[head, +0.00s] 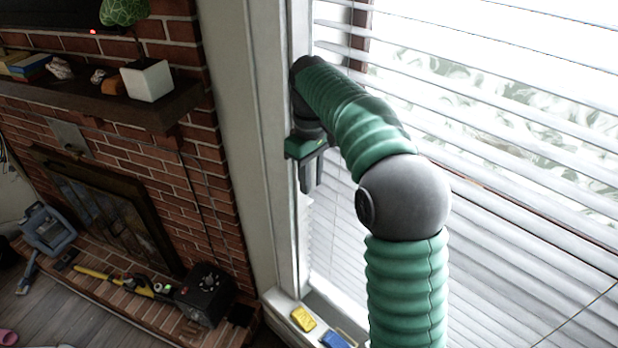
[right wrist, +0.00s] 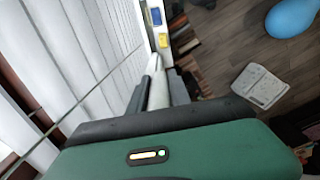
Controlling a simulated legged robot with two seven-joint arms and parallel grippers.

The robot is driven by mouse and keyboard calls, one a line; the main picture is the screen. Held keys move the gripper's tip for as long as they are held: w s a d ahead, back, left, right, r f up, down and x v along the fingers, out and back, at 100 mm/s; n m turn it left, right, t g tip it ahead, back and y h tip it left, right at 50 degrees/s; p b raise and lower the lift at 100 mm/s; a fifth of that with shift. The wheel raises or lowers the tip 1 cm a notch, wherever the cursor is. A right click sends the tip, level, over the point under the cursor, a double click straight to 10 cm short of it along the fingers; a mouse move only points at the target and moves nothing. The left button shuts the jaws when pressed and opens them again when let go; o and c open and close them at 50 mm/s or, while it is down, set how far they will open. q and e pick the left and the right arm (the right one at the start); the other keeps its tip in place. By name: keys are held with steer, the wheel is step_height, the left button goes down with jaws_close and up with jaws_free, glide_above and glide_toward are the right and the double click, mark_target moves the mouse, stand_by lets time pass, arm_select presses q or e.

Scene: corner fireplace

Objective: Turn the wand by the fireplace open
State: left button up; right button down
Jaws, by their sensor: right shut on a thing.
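The blind wand (right wrist: 158,88) shows in the right wrist view as a thin white rod between my right gripper's fingers (right wrist: 160,88). In the head view my right gripper (head: 311,185) points down beside the white window frame, at the left edge of the blinds (head: 520,240). It is shut on the wand. I cannot make out the wand clearly in the head view, against the white frame and slats. The slats show gaps in the upper part, with the outside visible through them. My left gripper is not in view.
A black box (head: 205,293) sits on the hearth. Yellow (head: 303,318) and blue (head: 335,341) items lie on the windowsill below the gripper. My right arm passes close to the blinds.

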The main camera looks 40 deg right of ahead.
steer(key=shift+r+n+p, duration=0.25)
steer(key=shift+n+p, duration=0.05)
steer(key=shift+p, duration=0.05)
steer(key=shift+n, duration=0.3)
steer(key=shift+f, duration=0.1)
steer(key=c, duration=1.2)
jaws_free()
steer(key=shift+d+f, duration=0.1)
step_height(320, 180, up, 9)
steer(key=shift+w+f, duration=0.1)
steer(key=shift+w, duration=0.05)
step_height(320, 180, up, 8)
steer(key=p, duration=0.3)
steer(key=shift+p, duration=0.3)
steer(key=shift+f, duration=0.1)
